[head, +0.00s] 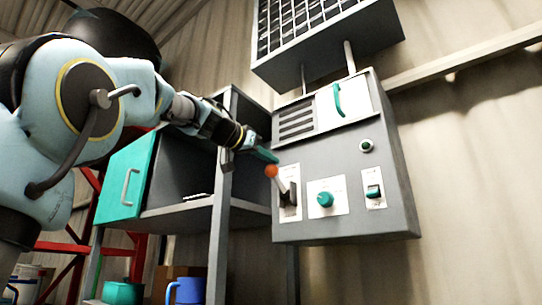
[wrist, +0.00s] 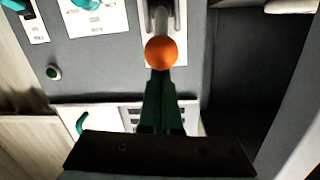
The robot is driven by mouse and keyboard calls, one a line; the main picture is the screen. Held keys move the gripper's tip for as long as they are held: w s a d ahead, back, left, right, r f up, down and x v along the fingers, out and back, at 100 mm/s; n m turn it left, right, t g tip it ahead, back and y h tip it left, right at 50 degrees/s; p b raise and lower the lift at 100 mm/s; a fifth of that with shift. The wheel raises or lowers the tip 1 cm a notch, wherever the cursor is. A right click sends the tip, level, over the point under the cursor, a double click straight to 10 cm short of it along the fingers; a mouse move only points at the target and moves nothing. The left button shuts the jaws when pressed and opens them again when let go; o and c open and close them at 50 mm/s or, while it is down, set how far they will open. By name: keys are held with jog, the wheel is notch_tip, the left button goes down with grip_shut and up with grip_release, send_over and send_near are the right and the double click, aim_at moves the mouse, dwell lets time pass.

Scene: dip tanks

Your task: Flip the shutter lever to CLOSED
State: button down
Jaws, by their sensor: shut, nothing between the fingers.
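The shutter lever has an orange ball knob (head: 271,171) on a pale stem (head: 281,186). It stands out from a white plate (head: 289,206) at the left of the grey control box and tilts upward. My gripper (head: 268,156) is shut and empty, its green fingers just above the knob. In the wrist view the orange knob (wrist: 161,52) sits right at the tips of my shut gripper (wrist: 161,76). I cannot tell whether they touch. The lettering on the plate is too small to read.
The grey control box (head: 340,228) also carries a green knob (head: 325,199), a rocker switch (head: 374,191), a green button (head: 366,146) and a green handle (head: 338,100). An open shelf cabinet with a green door (head: 124,180) stands to the left. A blue mug (head: 188,290) is below.

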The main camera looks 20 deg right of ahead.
jog(key=shift+f+b, duration=0.15)
jog(key=shift+b, duration=0.3)
jog(key=shift+a+f+b, duration=0.1)
jog(key=shift+f+b, duration=0.1)
jog(key=shift+b, duration=0.25)
jog(key=shift+h+b, duration=0.3)
jog(key=shift+b, duration=0.15)
